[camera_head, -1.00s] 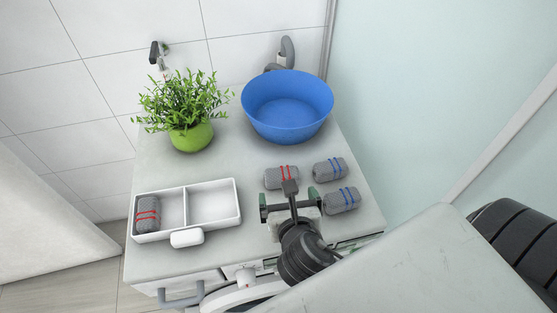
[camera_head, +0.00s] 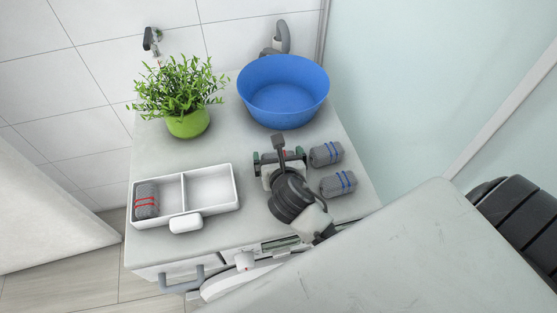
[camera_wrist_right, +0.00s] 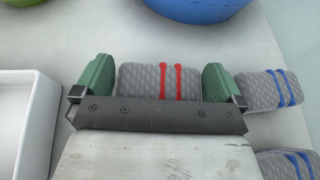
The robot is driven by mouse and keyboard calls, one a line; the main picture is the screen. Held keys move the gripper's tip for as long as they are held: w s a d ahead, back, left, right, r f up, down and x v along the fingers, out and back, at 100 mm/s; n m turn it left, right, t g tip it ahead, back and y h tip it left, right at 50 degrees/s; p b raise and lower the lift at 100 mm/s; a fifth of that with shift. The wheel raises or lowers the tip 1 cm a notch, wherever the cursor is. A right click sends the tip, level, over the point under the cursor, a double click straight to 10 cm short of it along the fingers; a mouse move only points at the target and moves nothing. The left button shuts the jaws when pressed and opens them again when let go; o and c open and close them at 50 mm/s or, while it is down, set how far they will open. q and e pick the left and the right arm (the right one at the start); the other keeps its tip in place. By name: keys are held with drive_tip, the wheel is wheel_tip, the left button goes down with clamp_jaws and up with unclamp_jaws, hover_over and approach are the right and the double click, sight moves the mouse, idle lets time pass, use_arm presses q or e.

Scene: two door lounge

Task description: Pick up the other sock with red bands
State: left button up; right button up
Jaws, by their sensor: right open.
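The grey sock with red bands (camera_wrist_right: 160,82) lies on the counter between the two green fingers of my right gripper (camera_wrist_right: 159,85) in the right wrist view. The fingers stand open, one at each end of the rolled sock. In the head view my right gripper (camera_head: 279,160) covers most of this sock. Another grey sock with red bands (camera_head: 146,200) lies in the left compartment of the white two-part tray (camera_head: 236,201). The tray's right compartment is empty. My left gripper is not in view.
Two grey socks with blue bands, one behind (camera_head: 326,154) and one in front (camera_head: 338,184), lie close to the right of my right gripper. A blue basin (camera_head: 283,95) stands behind it. A green potted plant (camera_head: 187,122) stands at the back left.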

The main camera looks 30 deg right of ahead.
drive_tip(key=c, duration=0.6)
